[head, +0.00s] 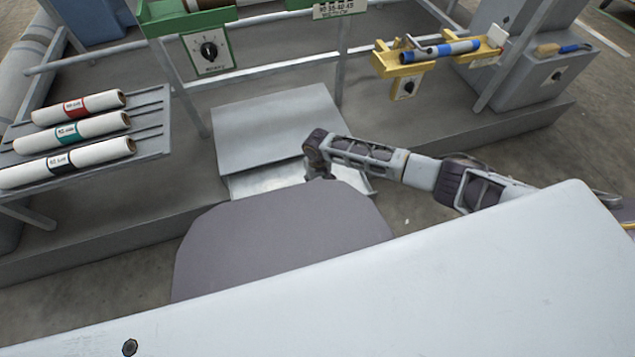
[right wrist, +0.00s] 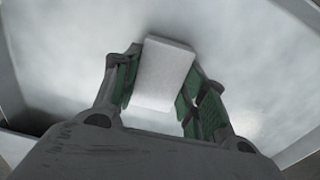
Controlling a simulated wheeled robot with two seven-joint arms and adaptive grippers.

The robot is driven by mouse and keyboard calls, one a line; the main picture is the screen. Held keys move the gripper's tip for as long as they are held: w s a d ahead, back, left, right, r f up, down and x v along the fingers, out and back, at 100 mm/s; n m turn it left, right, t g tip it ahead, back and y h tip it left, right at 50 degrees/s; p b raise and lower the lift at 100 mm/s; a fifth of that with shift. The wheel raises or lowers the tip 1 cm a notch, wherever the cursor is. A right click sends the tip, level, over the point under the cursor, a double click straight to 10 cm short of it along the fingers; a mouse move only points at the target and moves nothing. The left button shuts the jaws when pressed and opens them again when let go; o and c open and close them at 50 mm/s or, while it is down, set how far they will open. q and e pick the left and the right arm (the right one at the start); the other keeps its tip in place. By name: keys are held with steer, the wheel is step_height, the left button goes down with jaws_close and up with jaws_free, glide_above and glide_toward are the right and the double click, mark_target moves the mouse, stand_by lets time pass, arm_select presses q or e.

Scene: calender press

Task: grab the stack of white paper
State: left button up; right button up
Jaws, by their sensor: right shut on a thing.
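The stack of white paper (right wrist: 165,72) is a pale block between the green-padded fingers of my right gripper (right wrist: 158,90) in the right wrist view. The fingers are shut on its two sides. Behind it lies a pale metal surface with raised walls. In the head view my right arm reaches in from the right, and its gripper (head: 318,174) is at the open metal drawer (head: 268,181). The fingers and the paper are mostly hidden there by my own body. My left gripper is not in view.
A grey box top (head: 275,125) sits over the drawer. Several labelled white rolls (head: 85,128) lie on a rack (head: 150,142) at the left. A yellow holder (head: 400,66) carries a blue roller (head: 440,50) at the upper right. A green dial panel (head: 210,52) stands at the top.

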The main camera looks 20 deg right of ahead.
mark_target(318, 182)
steer(key=shift+r, duration=0.1)
steer(key=shift+r+p, duration=2.2)
steer(key=shift+r, duration=1.55)
steer(key=shift+r+p, duration=0.35)
steer(key=shift+r, duration=0.3)
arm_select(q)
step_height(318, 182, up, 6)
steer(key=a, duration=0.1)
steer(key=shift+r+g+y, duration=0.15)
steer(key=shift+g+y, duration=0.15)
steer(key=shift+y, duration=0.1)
arm_select(e)
steer(key=shift+r, duration=0.45)
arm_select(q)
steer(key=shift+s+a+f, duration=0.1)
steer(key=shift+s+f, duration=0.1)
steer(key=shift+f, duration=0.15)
